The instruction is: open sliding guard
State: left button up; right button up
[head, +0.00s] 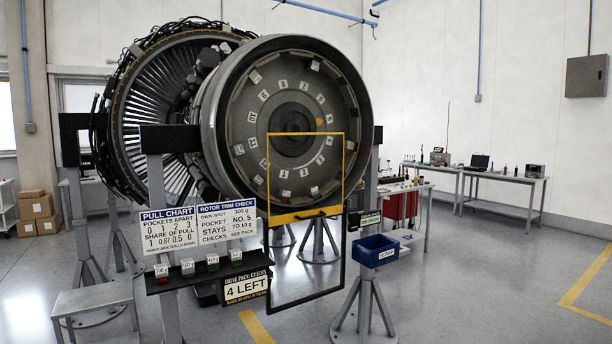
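The sliding guard (305,211) is a yellow-edged, see-through panel standing upright in front of the lower half of the engine's round rotor face (290,125). Its thick yellow bottom bar has a dark handle-like strip along it. A thin black frame (305,297) extends below the guard nearly to floor level in the picture, and its lower part looks empty. Neither my left nor my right gripper is in view.
A shelf (205,277) with small labelled blocks stands left of the guard, under white charts (197,229). A blue bin (375,250) on a stand is at right. A grey step (95,300) stands at lower left. Floor is clear at right.

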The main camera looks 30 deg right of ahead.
aim_at(282, 219)
jog(key=i+l+z, duration=0.1)
jog(key=i+l, duration=1.1)
jog(key=i, duration=0.15)
